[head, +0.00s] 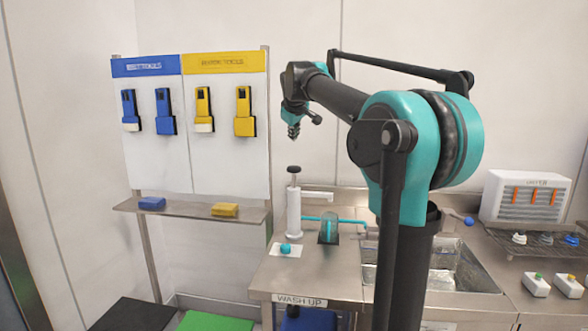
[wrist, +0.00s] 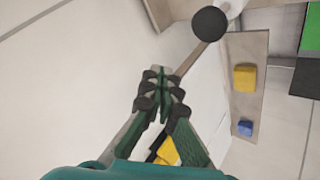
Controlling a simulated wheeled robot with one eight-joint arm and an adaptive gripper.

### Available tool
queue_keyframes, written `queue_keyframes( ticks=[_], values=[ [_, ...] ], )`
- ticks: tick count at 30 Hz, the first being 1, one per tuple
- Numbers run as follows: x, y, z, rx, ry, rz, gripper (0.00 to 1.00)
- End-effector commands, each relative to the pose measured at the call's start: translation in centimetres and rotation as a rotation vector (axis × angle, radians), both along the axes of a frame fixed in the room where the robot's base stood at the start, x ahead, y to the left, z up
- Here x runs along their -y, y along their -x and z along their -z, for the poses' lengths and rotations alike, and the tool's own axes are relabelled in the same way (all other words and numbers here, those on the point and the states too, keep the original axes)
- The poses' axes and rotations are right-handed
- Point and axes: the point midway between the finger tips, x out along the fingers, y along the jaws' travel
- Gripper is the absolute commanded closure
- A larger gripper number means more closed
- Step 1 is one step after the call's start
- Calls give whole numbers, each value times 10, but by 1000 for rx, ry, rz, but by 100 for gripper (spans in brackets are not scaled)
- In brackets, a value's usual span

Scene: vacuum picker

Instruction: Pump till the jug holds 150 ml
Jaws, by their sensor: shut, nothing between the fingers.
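The white pump (head: 294,213) stands upright on the steel counter, with its black knob (head: 294,170) raised on a stem. Its white spout reaches right, above a clear jug (head: 328,232) with a teal tint on a dark pad. The liquid level and any marks are too small to read. My gripper (head: 293,131) is shut and empty, above the knob and apart from it. In the wrist view my gripper (wrist: 160,88) points towards the black knob (wrist: 209,24), which lies beyond the fingertips; part of the white pump (wrist: 234,8) shows beside it.
A teal cap-like piece (head: 285,248) lies on a white card in front of the pump. A sink (head: 455,270) is to the right, partly behind my arm. A tool board (head: 228,130) and shelf with blue and yellow sponges (head: 225,210) stand left. Space around the knob is clear.

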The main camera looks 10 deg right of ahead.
Motion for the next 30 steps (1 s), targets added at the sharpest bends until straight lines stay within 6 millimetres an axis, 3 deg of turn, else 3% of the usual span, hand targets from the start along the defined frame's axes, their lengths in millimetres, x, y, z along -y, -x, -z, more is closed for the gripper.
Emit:
queue_keyframes(
  ticks=[3, 14, 30],
  values=[
    [0, 0, -7, 0, 0, 0, 100],
    [0, 0, -2, 0, 0, 0, 100],
    [0, 0, 63, 0, 0, 0, 100]
  ],
)
